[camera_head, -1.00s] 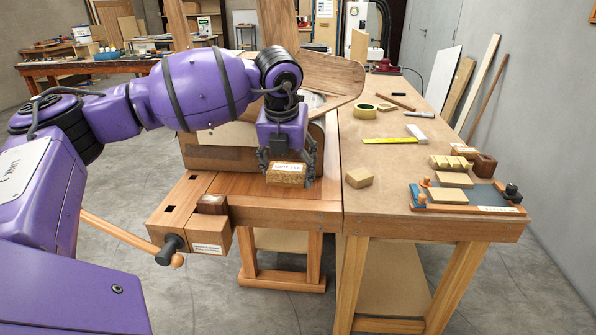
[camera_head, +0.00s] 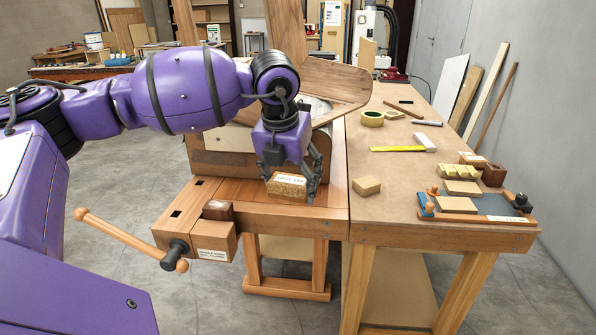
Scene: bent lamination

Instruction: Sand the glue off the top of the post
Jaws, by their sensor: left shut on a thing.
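My left gripper (camera_head: 292,178) is shut on a tan, grainy block (camera_head: 287,187) with a white label, which looks like a sanding block. It holds the block low over the front of the reddish wooden bench; whether the block touches the bench top is unclear. A short dark wood piece (camera_head: 218,210) sits at the vise (camera_head: 214,240), left of the held block and apart from it. A tall wooden upright (camera_head: 287,27) stands behind my wrist. I cannot tell which of these is the post, and no glue can be made out. My right gripper is out of view.
A curved wooden panel (camera_head: 335,85) stands close behind my gripper. The vise handle (camera_head: 125,238) sticks out left.

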